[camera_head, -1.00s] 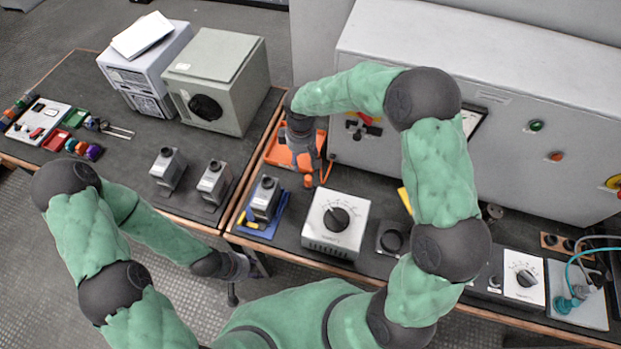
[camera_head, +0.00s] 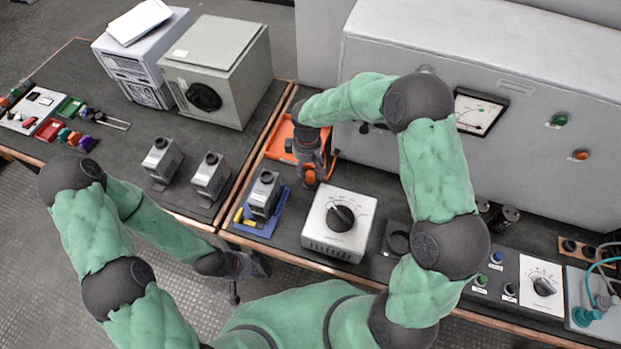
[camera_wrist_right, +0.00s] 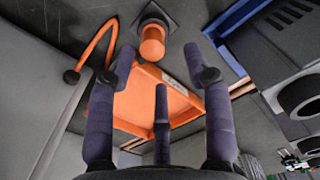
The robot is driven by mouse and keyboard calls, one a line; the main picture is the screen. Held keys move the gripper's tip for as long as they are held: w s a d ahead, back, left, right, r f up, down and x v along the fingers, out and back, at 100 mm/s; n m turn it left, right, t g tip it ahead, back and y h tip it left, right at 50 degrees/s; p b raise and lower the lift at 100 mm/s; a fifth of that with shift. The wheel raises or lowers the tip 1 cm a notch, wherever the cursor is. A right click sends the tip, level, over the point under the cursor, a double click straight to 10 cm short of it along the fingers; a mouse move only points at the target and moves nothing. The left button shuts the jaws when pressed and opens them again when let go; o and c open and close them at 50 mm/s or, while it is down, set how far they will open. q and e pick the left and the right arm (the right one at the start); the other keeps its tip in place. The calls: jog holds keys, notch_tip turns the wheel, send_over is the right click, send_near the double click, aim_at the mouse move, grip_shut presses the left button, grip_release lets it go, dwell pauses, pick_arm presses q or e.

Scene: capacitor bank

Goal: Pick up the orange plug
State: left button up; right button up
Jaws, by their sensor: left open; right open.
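The orange plug (camera_head: 310,178) sits in front of the orange tray on the right-hand bench, and in the right wrist view it shows as an upright orange cylinder (camera_wrist_right: 152,44) on a dark square base. My left gripper (camera_head: 243,270) hangs open below the bench's front edge, away from the plug.
The orange tray (camera_head: 272,149) lies behind the plug. A dial box (camera_head: 325,226) stands to the right, and a small grey device on a blue tray (camera_head: 277,216) to the left. A large grey cabinet (camera_head: 400,55) stands behind the tray.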

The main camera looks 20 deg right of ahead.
aim_at(311, 173)
jog(key=f+b, duration=0.1)
jog(key=f, duration=0.1)
jog(key=d+f, duration=0.1)
jog(key=f, duration=0.1)
jog(key=shift+s+f+b, duration=0.1)
jog(key=shift+f+b, duration=0.25)
jog(key=shift+b, duration=0.05)
jog(key=shift+a+f, duration=0.1)
jog(key=shift+f, duration=0.2)
jog(key=shift+r, duration=0.1)
grip_shut()
